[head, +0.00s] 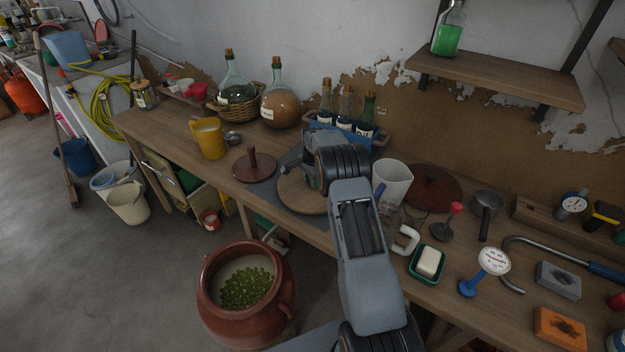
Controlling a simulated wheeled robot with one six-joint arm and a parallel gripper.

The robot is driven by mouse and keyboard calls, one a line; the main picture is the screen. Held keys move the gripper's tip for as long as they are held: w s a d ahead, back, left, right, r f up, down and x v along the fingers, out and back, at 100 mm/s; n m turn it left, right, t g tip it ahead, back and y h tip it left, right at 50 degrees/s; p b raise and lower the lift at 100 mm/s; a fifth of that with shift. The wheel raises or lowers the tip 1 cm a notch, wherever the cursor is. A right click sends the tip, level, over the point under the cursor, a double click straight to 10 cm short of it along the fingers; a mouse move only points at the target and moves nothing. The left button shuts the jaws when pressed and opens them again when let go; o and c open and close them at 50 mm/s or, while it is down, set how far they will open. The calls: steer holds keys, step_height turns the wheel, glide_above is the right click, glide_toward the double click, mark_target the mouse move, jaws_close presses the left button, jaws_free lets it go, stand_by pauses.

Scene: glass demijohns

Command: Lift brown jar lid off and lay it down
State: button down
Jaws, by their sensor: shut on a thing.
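The brown clay jar (240,325) stands on the floor in front of the bench. Its mouth is open and green olives (246,288) show inside. A round tan-brown wooden lid (297,197) is at the bench's front edge, over a grey mat (291,163). I cannot tell whether it rests on the mat or hangs just above it. My gripper (311,184) is over this lid and shut on it; the fingertips and the grip point are largely hidden by my wrist.
A red-brown lid with a knob (254,167) lies left of the mat, and another red-brown disc (433,187) lies to the right.

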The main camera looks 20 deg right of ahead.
steer(key=shift+f, duration=0.15)
steer(key=c, duration=0.9)
jaws_free()
steer(key=shift+c, duration=0.2)
steer(key=shift+o, duration=1.2)
steer(key=shift+s+f, duration=0.1)
